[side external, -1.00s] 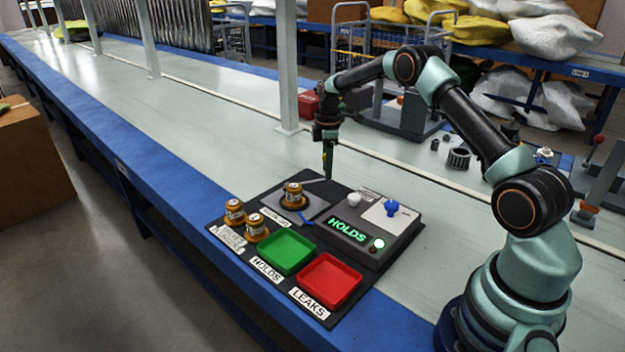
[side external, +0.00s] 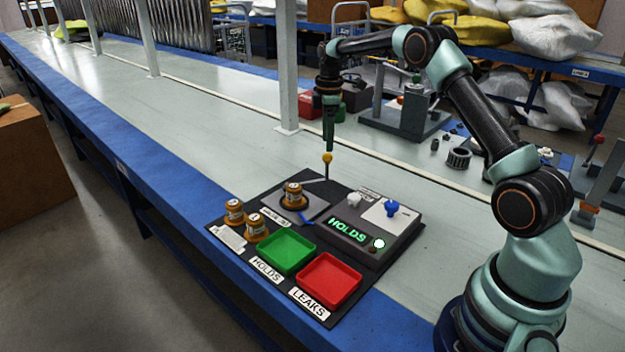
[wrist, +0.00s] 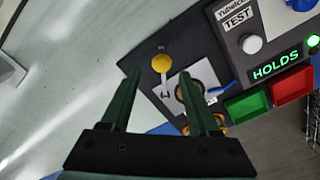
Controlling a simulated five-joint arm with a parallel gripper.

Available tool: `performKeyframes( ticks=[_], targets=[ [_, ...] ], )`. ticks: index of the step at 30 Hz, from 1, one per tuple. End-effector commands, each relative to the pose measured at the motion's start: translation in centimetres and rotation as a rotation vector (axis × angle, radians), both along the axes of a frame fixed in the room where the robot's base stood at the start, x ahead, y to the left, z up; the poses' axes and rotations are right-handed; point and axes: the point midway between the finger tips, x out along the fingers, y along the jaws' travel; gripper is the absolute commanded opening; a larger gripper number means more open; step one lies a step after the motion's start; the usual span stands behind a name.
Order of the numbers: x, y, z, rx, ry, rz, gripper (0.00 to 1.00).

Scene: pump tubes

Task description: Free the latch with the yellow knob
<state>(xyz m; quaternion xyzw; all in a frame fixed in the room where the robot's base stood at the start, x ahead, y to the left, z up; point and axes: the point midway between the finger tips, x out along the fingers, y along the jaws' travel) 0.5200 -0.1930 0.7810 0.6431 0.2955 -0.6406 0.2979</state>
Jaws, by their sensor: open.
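The yellow knob (side external: 327,158) stands upright on a thin dark stem at the back of the black board. It shows in the wrist view (wrist: 162,63) just beyond the fingertips. A thin grey latch bar (side external: 314,181) runs from near the stem toward a brown-orange pump tube (side external: 293,193) on the grey test plate (side external: 317,209). My gripper (side external: 329,148) points down just above the knob. In the wrist view its two fingers (wrist: 158,78) are spread with nothing between them. The right finger partly hides the test plate and tube.
The test console (side external: 375,230) reads HOLDS in green, with a lit round lamp, a white button and a blue knob. A green tray (side external: 287,252) and red tray (side external: 329,281) lie in front. Two more tubes (side external: 245,222) stand at left.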

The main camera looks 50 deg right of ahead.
Motion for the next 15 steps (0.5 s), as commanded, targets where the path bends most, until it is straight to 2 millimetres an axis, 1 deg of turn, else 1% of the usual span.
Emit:
performKeyframes(
  ticks=[1,6,10,15],
  targets=[
    [0.1,0.0,1.0,-0.001,-0.004,0.0,0.62],
    [0.1,0.0,2.8,-0.001,-0.003,0.0,0.62],
    [0.0,0.0,3.4,-0.001,-0.002,0.0,0.62],
    [0.0,0.0,3.4,-0.001,-0.002,0.0,0.62]
  ],
)
